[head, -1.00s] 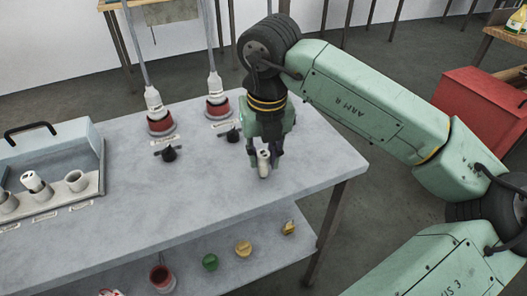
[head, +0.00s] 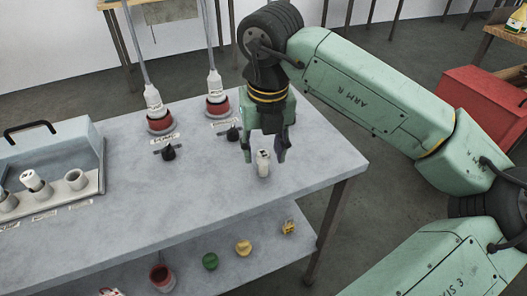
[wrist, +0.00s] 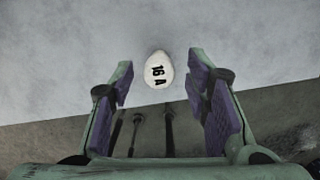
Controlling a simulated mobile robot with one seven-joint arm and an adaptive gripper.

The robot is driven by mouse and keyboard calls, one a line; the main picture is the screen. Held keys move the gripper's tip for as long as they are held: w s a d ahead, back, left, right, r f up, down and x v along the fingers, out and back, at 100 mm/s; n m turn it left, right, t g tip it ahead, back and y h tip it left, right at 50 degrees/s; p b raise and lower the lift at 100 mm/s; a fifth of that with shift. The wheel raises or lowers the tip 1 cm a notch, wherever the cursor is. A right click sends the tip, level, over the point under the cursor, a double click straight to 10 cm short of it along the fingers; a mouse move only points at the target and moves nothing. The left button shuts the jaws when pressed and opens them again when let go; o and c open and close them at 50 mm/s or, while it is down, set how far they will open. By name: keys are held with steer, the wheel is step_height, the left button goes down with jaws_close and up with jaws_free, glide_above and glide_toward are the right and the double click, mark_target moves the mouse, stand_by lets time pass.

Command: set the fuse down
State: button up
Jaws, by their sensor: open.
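The fuse (head: 263,163) is a small pale cylinder standing upright on the grey table near its right edge. In the wrist view the white top of the fuse (wrist: 158,70) reads "16 A". My gripper (head: 264,158) is open, with its fingers on either side of the fuse. In the wrist view my gripper (wrist: 162,88) shows its two purple-padded fingers apart, with clear gaps between them and the fuse.
Left on the table (head: 210,190) stands an open box (head: 52,165) with a row of sockets, one holding a white fuse (head: 31,180). Coloured items lie on the shelf below.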

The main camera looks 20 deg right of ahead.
step_height(320, 180, up, 10)
steer(key=s+b, duration=0.1)
steer(key=shift+s+r, duration=0.15)
steer(key=shift+r, duration=0.1)
